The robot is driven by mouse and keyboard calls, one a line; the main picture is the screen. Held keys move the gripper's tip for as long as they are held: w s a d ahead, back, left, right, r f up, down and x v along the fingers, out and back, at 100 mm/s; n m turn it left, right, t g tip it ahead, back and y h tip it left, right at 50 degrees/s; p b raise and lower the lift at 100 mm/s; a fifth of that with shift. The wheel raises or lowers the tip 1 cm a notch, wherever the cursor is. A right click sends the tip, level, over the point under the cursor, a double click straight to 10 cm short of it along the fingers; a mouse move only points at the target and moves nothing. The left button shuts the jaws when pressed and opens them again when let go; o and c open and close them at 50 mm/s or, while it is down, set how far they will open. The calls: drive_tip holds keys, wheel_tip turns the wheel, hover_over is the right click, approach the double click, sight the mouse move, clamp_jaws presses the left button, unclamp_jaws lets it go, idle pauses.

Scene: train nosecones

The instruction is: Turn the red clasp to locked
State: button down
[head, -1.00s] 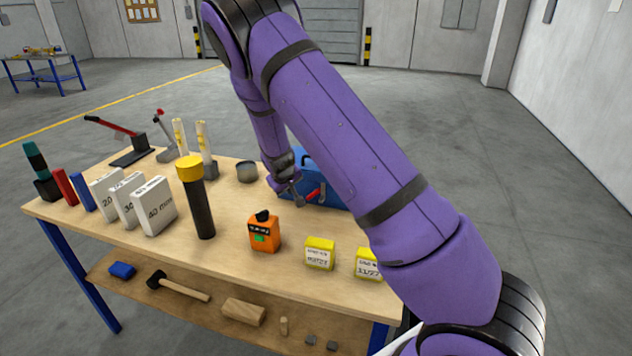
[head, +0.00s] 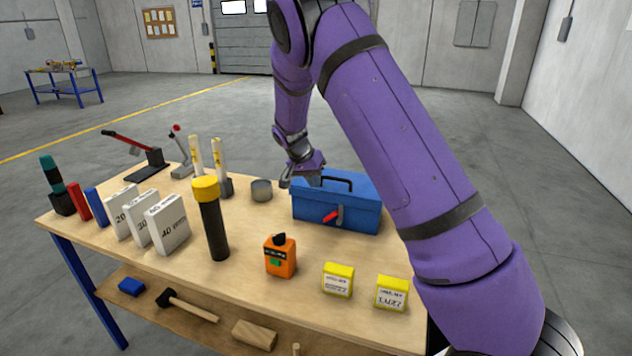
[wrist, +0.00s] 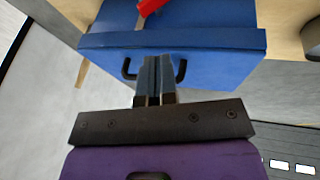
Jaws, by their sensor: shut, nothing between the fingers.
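The blue toolbox (head: 358,212) stands at the back right of the workbench, its dark handle on top. The red clasp (head: 331,217) is on its front face and slants, its red end pointing down-left beside a grey metal part. In the wrist view the red clasp (wrist: 150,6) is partly cut off at the top edge. My gripper (head: 300,181) is by the toolbox's upper left in the head view, apart from the clasp. In the wrist view my gripper (wrist: 158,62) has its fingers together and empty, over the toolbox lid (wrist: 195,55) near the handle (wrist: 181,71).
An orange bottle (head: 280,258) and two yellow boxes (head: 338,281) (head: 391,293) stand along the front of the workbench (head: 245,291). A grey tin (head: 261,190) is left of the toolbox. A black cylinder with a yellow cap (head: 213,225) stands left of centre.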

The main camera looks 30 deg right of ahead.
approach(334, 211)
wheel_tip(334, 211, down, 3)
drive_tip(key=w, duration=0.2)
drive_tip(key=shift+s+d+f, duration=0.9)
drive_tip(key=shift+s+f, duration=0.05)
drive_tip(key=shift+f, duration=0.1)
drive_tip(key=shift+s+d+f, duration=0.2)
drive_tip(key=shift+d+f, duration=0.1)
drive_tip(key=shift+f, duration=0.05)
drive_tip(key=shift+d, duration=0.1)
